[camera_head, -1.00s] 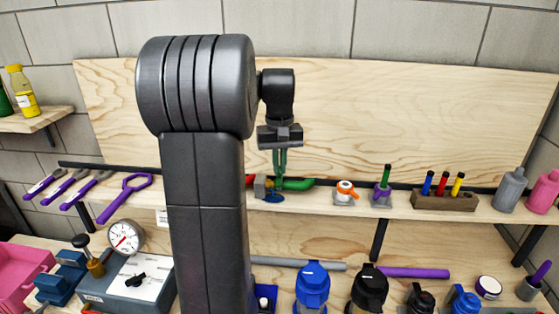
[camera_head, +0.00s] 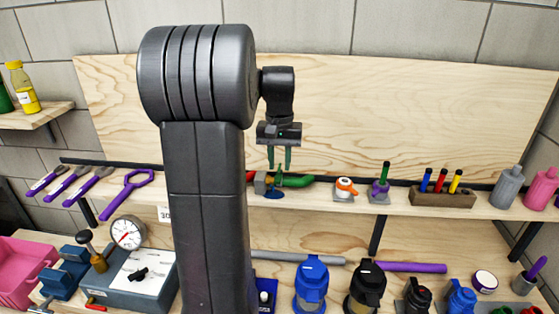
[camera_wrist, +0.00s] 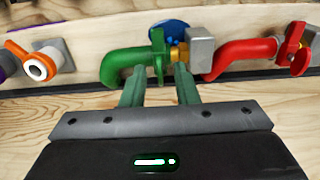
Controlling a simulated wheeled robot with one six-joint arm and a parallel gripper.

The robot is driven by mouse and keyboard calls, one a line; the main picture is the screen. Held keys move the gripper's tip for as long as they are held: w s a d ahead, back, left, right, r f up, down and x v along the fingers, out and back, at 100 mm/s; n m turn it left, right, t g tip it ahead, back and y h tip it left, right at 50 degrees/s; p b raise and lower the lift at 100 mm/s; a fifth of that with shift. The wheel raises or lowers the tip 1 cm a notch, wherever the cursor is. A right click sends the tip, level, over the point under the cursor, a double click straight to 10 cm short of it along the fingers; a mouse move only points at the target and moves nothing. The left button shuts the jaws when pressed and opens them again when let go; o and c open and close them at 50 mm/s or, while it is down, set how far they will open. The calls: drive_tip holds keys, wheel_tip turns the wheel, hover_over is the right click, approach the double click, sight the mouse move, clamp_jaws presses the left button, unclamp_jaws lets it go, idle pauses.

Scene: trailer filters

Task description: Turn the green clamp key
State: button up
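The green clamp key looks like a thin upright green piece (camera_wrist: 158,41) at the end of a green bent pipe (camera_wrist: 122,65) in the wrist view. The pipe also shows in the head view (camera_head: 297,181), but the key is too small to tell apart there. My gripper (camera_head: 280,167) points down just above the green pipe's end. The key stands beyond the fingertips, roughly in line with the gap. I cannot tell whether a finger touches the pipe.
A metal block (camera_wrist: 201,50), a blue round part (camera_wrist: 172,36) and a red pipe (camera_wrist: 240,57) with a red key (camera_wrist: 293,40) adjoin the green pipe. An orange-ringed fitting (camera_head: 346,187) stands to the right on the shelf (camera_head: 325,202). The wooden backboard (camera_head: 400,120) is behind.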

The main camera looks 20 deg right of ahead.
sight(280, 165)
drive_tip(key=shift+r, duration=0.15)
wheel_tip(280, 165, up, 14)
drive_tip(key=shift+f+b, duration=0.2)
drive_tip(key=shift+b, duration=0.25)
wheel_tip(280, 165, down, 14)
drive_tip(key=shift+r+p, duration=0.1)
drive_tip(key=shift+p, duration=0.4)
drive_tip(key=shift+n, duration=0.3)
idle(0.5)
